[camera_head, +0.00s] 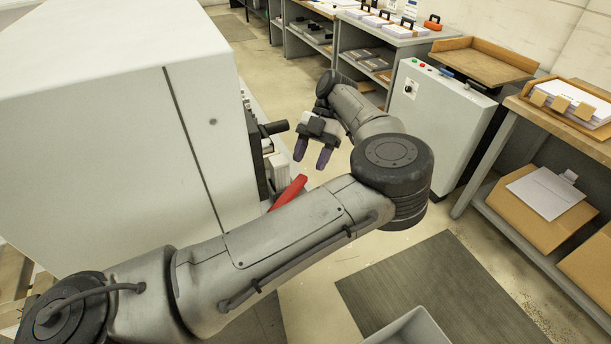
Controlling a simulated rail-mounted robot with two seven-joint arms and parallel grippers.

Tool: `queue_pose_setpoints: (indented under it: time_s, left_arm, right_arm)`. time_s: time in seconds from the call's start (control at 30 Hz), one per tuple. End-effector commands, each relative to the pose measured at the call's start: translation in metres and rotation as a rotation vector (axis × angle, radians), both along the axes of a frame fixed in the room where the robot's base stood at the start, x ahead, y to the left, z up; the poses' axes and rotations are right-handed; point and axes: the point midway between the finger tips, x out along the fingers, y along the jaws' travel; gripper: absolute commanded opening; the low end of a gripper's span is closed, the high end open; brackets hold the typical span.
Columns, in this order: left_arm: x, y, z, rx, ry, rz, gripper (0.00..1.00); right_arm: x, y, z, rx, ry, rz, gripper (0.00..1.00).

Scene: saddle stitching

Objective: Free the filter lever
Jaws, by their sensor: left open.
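A red lever (289,190) sticks out from the right side of the white machine, low down; its lower end is hidden behind my left arm. I cannot tell for sure that it is the filter lever. My left gripper (311,156) is open, with its two dark fingers pointing down. It is above and slightly right of the lever's upper end, apart from it, and nothing shows between the fingers. A black handle-like part (273,128) juts from the machine just left of the gripper. My right gripper is not in view.
The white machine housing (110,130) fills the left side. A grey control cabinet (440,120) with buttons stands at the right, beside benches with paper stacks (571,101). A dark mat (445,290) lies on the floor; a pale bin (412,328) stands at the bottom edge.

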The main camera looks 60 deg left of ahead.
Motion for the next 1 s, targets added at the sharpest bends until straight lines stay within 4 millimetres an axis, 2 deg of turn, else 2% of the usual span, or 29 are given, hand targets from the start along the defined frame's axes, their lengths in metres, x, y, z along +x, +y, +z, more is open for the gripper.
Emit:
queue_pose_setpoints:
  time_s: [0.03, 0.2, 0.7, 1.0]
  left_arm:
    - [-0.005, -0.003, -0.008, 0.002, 0.001, 0.001, 0.51]
    - [-0.015, -0.009, -0.018, 0.001, 0.002, 0.001, 0.51]
    - [-0.020, -0.012, -0.023, 0.000, -0.002, -0.001, 0.51]
    - [-0.020, -0.012, -0.023, 0.000, -0.002, -0.001, 0.23]
  right_arm:
    - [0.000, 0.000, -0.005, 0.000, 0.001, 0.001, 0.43]
    - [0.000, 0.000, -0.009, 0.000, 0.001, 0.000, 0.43]
    - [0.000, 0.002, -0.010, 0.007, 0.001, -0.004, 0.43]
    - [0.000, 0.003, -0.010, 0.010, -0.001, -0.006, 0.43]
